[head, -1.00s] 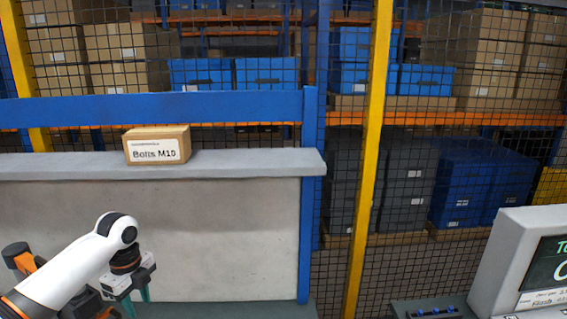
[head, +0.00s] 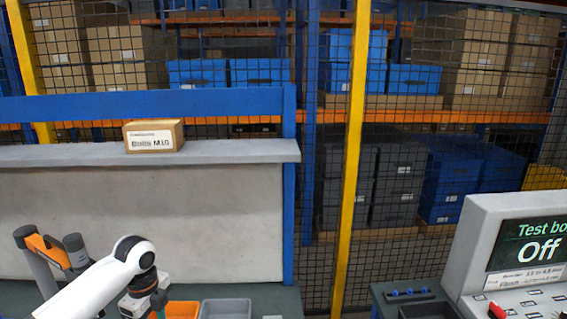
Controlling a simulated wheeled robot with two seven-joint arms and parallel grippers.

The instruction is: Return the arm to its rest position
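My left arm comes in from the lower left, and its gripper (head: 156,312) is at the bottom edge, pointing down beside an orange bin (head: 182,310). Its fingertips are cut off by the frame, so I cannot tell whether it is open or shut. My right arm and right gripper are not in view.
A grey bin (head: 226,309) stands right of the orange one. A cardboard box (head: 153,137) labelled Bolts M10 sits on the shelf (head: 240,151). A console (head: 510,240) at the right reads "Test bo… Off". A mesh fence with a yellow post (head: 352,150) stands behind.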

